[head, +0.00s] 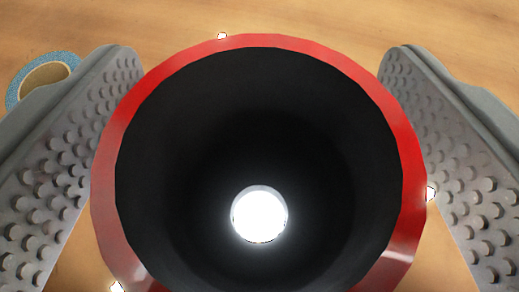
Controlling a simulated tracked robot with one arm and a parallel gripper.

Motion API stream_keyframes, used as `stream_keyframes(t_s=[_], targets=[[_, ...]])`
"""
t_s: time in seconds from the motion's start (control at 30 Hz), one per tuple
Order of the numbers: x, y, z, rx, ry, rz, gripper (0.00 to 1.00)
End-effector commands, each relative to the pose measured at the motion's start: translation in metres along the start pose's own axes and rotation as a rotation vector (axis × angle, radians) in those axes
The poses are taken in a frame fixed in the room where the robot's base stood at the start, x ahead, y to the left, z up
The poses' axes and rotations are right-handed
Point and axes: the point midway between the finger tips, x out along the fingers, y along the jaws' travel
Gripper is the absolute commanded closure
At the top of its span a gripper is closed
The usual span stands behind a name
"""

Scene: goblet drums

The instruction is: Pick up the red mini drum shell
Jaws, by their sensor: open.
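The red mini drum shell (405,160) fills the middle of the head view, with its wide open mouth toward the camera. Its red rim surrounds a dark hollow inside, and a bright round opening shows at the far end. Small pale lugs sit around the rim. My gripper (259,165) is open, with one grey studded finger on each side of the shell. The left finger overlaps the rim's edge closely in the picture, and the right finger is close to the rim too. I cannot tell whether either finger touches it. The shell's lower rim is cut off by the frame.
A blue ring-shaped object with a tan inside (17,92) lies at the upper left, partly hidden behind the left finger. The wooden surface (330,18) is bare along the top of the view.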

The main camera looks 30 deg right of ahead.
Motion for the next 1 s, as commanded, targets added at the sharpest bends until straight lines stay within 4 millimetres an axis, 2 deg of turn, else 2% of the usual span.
stream_keyframes(t_s=[0.03,0.07,0.2,0.3,0.67,1.0], targets=[[0.0,0.0,0.0,0.0,0.0,0.0,0.26],[0.0,0.0,0.0,0.0,0.0,0.0,0.31],[0.0,0.0,0.0,0.0,0.0,0.0,0.7],[0.0,0.0,0.0,0.0,0.0,0.0,0.79],[-0.002,-0.001,-0.005,-0.001,0.002,-0.001,0.78],[-0.015,-0.001,-0.035,-0.001,0.004,0.0,0.78]])
